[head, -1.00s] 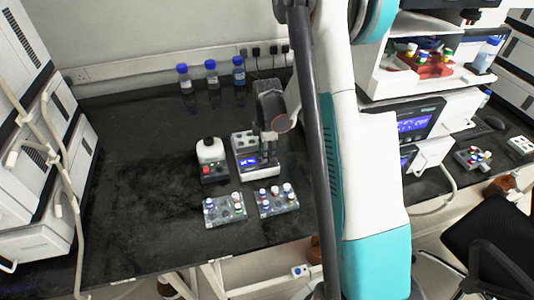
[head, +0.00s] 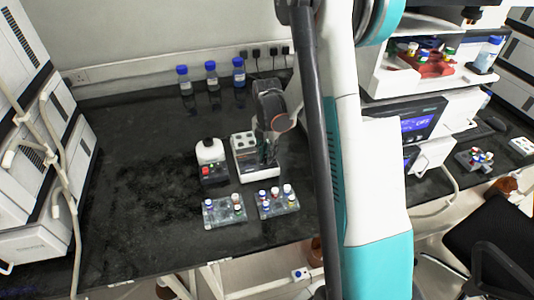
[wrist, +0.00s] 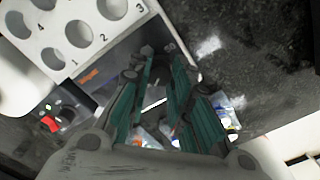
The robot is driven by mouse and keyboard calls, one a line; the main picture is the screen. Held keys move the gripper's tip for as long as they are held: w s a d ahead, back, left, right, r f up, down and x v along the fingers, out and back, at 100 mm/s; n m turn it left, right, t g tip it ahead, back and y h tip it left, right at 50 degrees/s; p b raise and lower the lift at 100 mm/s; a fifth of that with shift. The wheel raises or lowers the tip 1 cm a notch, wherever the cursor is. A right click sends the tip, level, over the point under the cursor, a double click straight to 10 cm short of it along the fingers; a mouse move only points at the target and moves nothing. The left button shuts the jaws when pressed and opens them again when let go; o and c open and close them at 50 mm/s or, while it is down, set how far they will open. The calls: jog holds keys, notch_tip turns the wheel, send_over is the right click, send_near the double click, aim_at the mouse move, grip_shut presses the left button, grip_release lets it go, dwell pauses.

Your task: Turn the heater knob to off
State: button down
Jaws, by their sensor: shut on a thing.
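The heater is a white block with numbered round holes; its top (head: 244,139) shows in the head view, and the block (wrist: 75,38) fills the upper left of the wrist view. Its dark front panel (wrist: 97,78) carries a small orange mark. My gripper (head: 268,158) is at the right part of the heater's front in the head view. In the wrist view its teal-padded fingers (wrist: 160,68) reach to the panel's right end and are shut on the knob. The knob is mostly hidden by the fingers, so its angle cannot be read.
A small device with a red switch (head: 206,170) stands close left of the heater. Two clear vial racks (head: 222,212) (head: 278,204) stand in front. Blue-capped bottles (head: 211,76) stand along the wall. The bench to the left is clear.

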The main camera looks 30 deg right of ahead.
jog(key=shift+d+n, duration=0.1)
jog(key=shift+n, duration=0.2)
dwell(0.4)
jog(key=c, duration=1.4)
grip_release()
jog(key=shift+c, duration=0.2)
notch_tip(320, 180, up, 12)
